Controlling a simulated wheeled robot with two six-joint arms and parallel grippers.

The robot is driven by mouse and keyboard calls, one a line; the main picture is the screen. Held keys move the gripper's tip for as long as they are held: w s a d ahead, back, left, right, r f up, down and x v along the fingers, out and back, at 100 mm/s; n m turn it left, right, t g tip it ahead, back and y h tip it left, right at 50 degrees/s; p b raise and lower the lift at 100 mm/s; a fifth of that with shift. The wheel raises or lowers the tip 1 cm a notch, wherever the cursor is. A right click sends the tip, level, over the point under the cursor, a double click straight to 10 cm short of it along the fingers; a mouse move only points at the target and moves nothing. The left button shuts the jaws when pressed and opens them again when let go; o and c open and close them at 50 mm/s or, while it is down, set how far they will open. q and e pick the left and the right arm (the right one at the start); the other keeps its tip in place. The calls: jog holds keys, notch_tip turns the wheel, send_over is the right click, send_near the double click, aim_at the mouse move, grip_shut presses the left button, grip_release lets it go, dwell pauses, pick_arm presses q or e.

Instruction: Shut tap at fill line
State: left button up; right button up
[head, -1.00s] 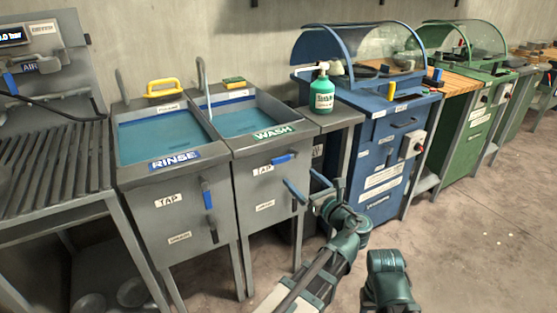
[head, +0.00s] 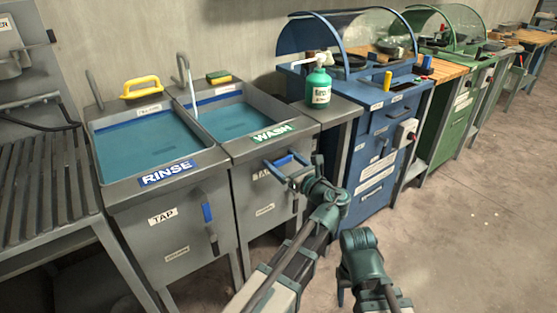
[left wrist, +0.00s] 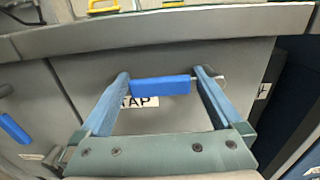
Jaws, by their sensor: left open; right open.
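The wash sink (head: 262,145) holds blue water (head: 235,120) below a blue stripe on its back wall. A pale streak under its spout (head: 184,64) may be running water. Its blue tap handle (head: 283,160) lies roughly level on the front; the left wrist view shows it (left wrist: 161,89) crosswise between my fingers, above a TAP label. My left gripper (head: 284,170) is open, one blue finger on each side of the handle; contact cannot be told. My right gripper (head: 341,294) is open, low at the bottom and mostly hidden by its own arm.
The rinse sink (head: 130,185) stands to the left, its blue tap handle (head: 207,212) hanging down. A green bottle (head: 319,88) stands on the side shelf. A yellow-handled brush (head: 141,87) and a sponge (head: 219,77) lie behind. Floor at right is clear.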

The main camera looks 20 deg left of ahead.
pick_arm(q)
grip_shut()
dwell(0.3)
jog(key=shift+f, duration=0.15)
jog(key=shift+f+n+b, duration=0.5)
jog(key=shift+n+b, duration=0.15)
jog(key=shift+n, duration=0.35)
jog(key=n, duration=0.1)
jog(key=f+n+b, duration=0.1)
jog(key=shift+w+d+f+n, duration=0.15)
jog(key=shift+w+f+n, duration=0.05)
jog(key=shift+n, duration=0.1)
jog(key=n, duration=0.1)
jog(key=f+n+b, duration=0.1)
jog(key=n, duration=0.1)
jog(key=shift+w+d+f+b, duration=0.2)
jog(key=shift+w+d+b, duration=0.05)
jog(key=shift+w+b, duration=0.15)
jog(key=shift+w+d+f+n+b, duration=0.15)
jog(key=shift+f+n+b, duration=0.05)
jog(key=shift+n, duration=0.55)
jog(key=shift+w+d+f+n+b, duration=0.1)
jog(key=shift+d+f+n+b, duration=0.1)
jog(key=shift+n, duration=0.55)
